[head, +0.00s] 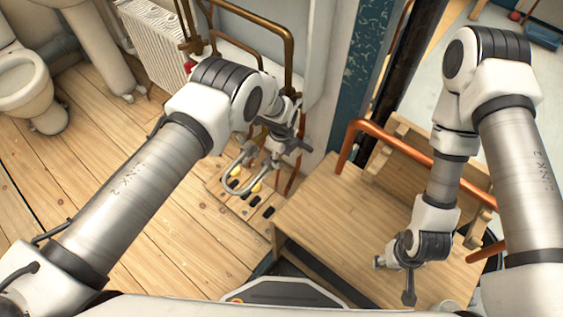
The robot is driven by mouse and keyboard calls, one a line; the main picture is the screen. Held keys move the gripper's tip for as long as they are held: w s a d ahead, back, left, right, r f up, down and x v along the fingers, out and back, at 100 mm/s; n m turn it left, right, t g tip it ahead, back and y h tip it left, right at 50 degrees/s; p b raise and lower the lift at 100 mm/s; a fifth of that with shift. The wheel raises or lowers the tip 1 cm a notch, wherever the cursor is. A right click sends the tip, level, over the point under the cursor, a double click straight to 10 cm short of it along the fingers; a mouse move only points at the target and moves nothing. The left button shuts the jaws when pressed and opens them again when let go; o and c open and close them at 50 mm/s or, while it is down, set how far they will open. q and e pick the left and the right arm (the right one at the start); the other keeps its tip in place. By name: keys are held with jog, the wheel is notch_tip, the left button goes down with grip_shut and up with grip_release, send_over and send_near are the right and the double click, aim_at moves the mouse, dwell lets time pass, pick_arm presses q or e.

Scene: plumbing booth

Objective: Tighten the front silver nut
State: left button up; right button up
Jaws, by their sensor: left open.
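My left gripper (287,147) is open in the head view, in front of the wall pipes. The front silver nut is not clearly distinguishable; the gripper and arm cover part of the pipework, and the details are small. I cannot tell whether the gripper touches anything. My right gripper (396,281) hangs low over the wooden bench at the right, pointing down and left. I cannot tell whether its fingers are open or shut.
Copper pipes (288,50) run along the wall beside a white radiator (155,35). A wooden rack (222,192) with black and yellow items lies below the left gripper. The wooden bench (325,215) has an orange rail (400,143). A toilet (25,85) stands far left. Floorboards at left are clear.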

aim_at(282, 166)
pick_arm(q)
notch_tip(282, 166, down, 6)
jog(key=shift+w+f+b, duration=0.1)
jog(key=shift+b, duration=0.5)
pick_arm(e)
jog(key=shift+f, duration=0.85)
pick_arm(q)
grip_shut()
pick_arm(e)
jog(key=shift+r, duration=0.1)
pick_arm(q)
jog(key=shift+d+f+t+y, duration=0.1)
jog(key=shift+f+t+y, duration=0.15)
jog(key=shift+t+y, duration=0.25)
pick_arm(e)
jog(key=shift+r, duration=0.1)
pick_arm(q)
grip_release()
